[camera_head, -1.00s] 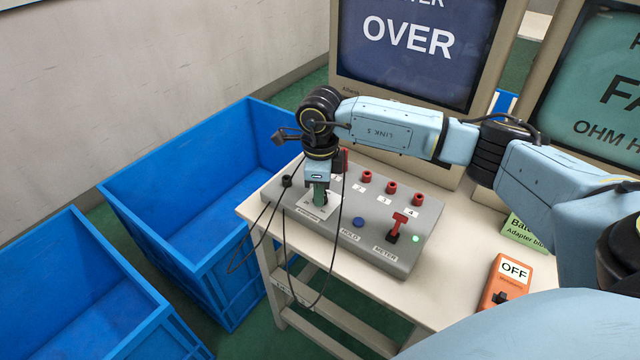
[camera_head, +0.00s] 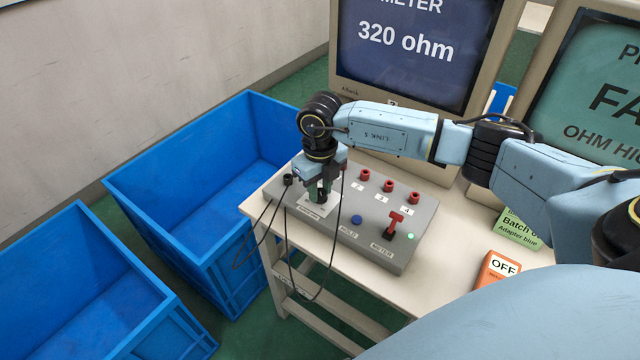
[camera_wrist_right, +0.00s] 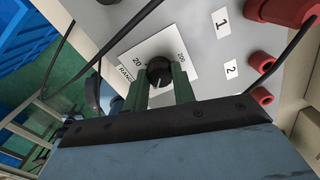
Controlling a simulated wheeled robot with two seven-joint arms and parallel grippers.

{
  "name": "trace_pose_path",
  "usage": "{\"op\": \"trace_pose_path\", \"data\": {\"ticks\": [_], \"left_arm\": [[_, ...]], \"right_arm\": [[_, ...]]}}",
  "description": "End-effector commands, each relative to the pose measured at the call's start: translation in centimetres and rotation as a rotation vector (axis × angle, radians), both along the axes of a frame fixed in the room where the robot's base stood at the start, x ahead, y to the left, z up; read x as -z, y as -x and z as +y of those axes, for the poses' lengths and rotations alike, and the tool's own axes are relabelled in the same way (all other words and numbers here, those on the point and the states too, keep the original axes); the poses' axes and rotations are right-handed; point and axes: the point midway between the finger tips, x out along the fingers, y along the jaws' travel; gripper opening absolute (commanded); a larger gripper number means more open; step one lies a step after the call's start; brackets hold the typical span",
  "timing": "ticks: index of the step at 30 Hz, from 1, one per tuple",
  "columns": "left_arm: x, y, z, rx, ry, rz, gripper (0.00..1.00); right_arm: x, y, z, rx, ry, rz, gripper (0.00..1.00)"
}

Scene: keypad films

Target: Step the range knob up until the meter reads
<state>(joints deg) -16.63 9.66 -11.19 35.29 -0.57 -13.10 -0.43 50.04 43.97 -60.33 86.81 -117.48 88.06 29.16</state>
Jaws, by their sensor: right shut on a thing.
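The black range knob (camera_wrist_right: 159,72) sits on a white plate marked RANGE, 20 and 200 in the right wrist view. My right gripper (camera_head: 318,194) points down over the left end of the grey meter box (camera_head: 375,254). Its green fingers are shut on the knob; in the right wrist view the gripper (camera_wrist_right: 163,84) has one finger on each side of it. In the head view the knob is mostly hidden by the gripper. The meter screen (camera_head: 415,50) reads 320 ohm. My left gripper is not in view.
The box also carries several red sockets (camera_head: 382,186), a blue button (camera_head: 356,219), a red METER lever (camera_head: 392,224) and a lit green lamp (camera_head: 410,237). Black leads hang off its front. Blue crates (camera_head: 180,215) stand left. An orange OFF box (camera_head: 497,268) lies right.

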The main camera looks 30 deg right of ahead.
Motion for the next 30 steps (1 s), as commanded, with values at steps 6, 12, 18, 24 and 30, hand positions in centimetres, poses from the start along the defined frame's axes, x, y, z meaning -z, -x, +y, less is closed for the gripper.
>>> {"op": "trace_pose_path", "data": {"ticks": [6,12,18,24,30], "left_arm": [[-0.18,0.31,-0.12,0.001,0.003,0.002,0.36],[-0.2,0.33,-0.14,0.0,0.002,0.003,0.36],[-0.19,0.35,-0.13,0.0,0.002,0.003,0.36],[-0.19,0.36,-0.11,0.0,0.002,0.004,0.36],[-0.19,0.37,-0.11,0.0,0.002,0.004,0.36]], "right_arm": [[-0.07,-0.01,-0.04,0.047,0.0,0.0,0.03],[-0.04,-0.02,-0.04,0.056,0.0,0.0,0.03],[-0.04,-0.02,-0.03,0.056,0.0,0.0,0.03],[-0.04,-0.01,-0.03,0.055,0.0,0.0,0.46],[-0.02,-0.01,-0.02,0.054,0.0,0.0,0.48]]}}
